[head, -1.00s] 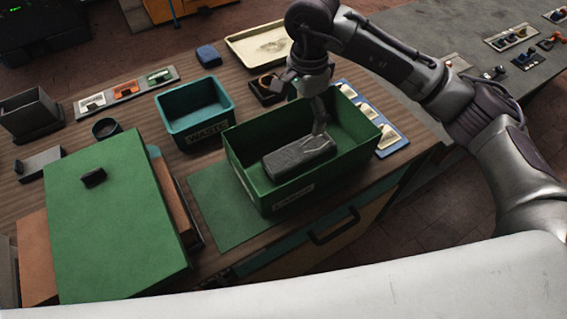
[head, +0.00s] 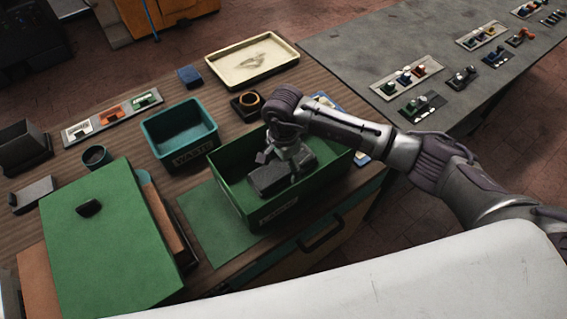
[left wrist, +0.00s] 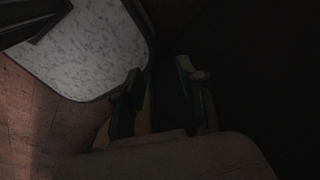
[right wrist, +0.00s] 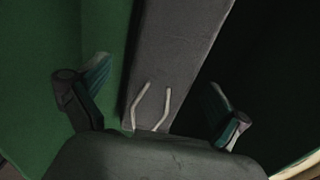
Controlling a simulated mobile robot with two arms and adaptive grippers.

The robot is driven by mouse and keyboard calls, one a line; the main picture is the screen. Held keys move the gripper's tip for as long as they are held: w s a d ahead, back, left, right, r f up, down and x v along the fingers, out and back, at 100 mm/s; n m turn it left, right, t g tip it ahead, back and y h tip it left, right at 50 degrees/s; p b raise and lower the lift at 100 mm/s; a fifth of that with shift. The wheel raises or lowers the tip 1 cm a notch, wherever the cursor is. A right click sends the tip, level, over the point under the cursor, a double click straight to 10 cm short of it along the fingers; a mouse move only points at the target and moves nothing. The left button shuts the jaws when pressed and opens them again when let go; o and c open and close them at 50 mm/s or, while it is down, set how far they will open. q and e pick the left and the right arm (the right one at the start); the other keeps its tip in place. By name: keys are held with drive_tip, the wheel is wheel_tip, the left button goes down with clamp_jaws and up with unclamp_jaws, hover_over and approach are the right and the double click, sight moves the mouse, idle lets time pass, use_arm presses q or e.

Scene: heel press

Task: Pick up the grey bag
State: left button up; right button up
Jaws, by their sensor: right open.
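The grey bag (head: 268,182) lies flat inside the green crate (head: 247,211), partly hidden by my right gripper (head: 294,172). In the right wrist view the grey bag (right wrist: 180,50) runs between the spread fingers of my right gripper (right wrist: 160,76). Two pale bent strips, perhaps its handles, show on its near end. The right gripper is open, points down into the crate and holds nothing. My left gripper (left wrist: 160,85) shows only in the left wrist view, dark, with its fingers apart and nothing seen between them.
The crate walls rise around my right gripper. A teal bin marked waste (head: 181,134) stands behind it, left. A green board (head: 113,235) is at the front left. A cream tray (head: 252,61) lies at the back. A grey table (head: 440,60) stands at the right.

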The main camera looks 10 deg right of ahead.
drive_tip(key=shift+f, duration=0.3)
drive_tip(key=shift+c, duration=0.7)
drive_tip(key=c, duration=1)
use_arm(q)
drive_tip(key=shift+d, duration=0.45)
use_arm(e)
drive_tip(key=shift+r, duration=0.1)
